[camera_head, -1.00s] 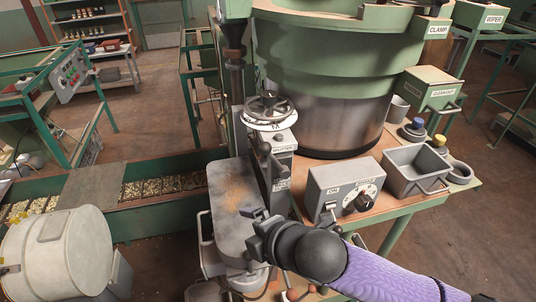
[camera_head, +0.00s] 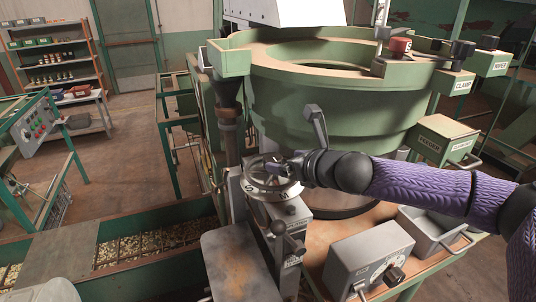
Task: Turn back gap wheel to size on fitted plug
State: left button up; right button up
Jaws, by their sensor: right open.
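The gap wheel (camera_head: 257,188) is a grey metal handwheel with a pale marked dial ring, lying flat on top of the grey splitter housing left of the green bowl. My right gripper (camera_head: 276,167) reaches in from the right, open, with its fingers over the wheel's far right part. It hides part of the rim and hub, and I cannot tell whether the fingers touch it. A dark lever with a round knob (camera_head: 278,227) is on the housing below the wheel. I cannot make out a fitted plug there. My left gripper is not in view.
The big green bowl (camera_head: 335,105) stands close behind my right arm. A grey switch box (camera_head: 367,262) and a grey bin (camera_head: 428,232) stand on the bench to the right. A trough of nuts (camera_head: 155,243) runs at the left. A red cup-like piece (camera_head: 400,46) sits on the bowl rim.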

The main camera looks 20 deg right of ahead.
aim_at(275, 157)
jog(key=x, duration=0.4)
jog(key=shift+w+d+f, duration=0.1)
jog(key=shift+w+d, duration=0.05)
jog(key=shift+x, duration=1.15)
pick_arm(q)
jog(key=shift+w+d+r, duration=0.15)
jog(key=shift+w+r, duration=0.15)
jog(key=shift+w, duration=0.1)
pick_arm(e)
jog(key=shift+f, duration=0.1)
jog(key=shift+c, duration=1.2)
jog(key=c, duration=1)
jog(key=shift+c, duration=0.2)
jog(key=shift+m+h, duration=0.3)
jog(key=shift+h, duration=0.1)
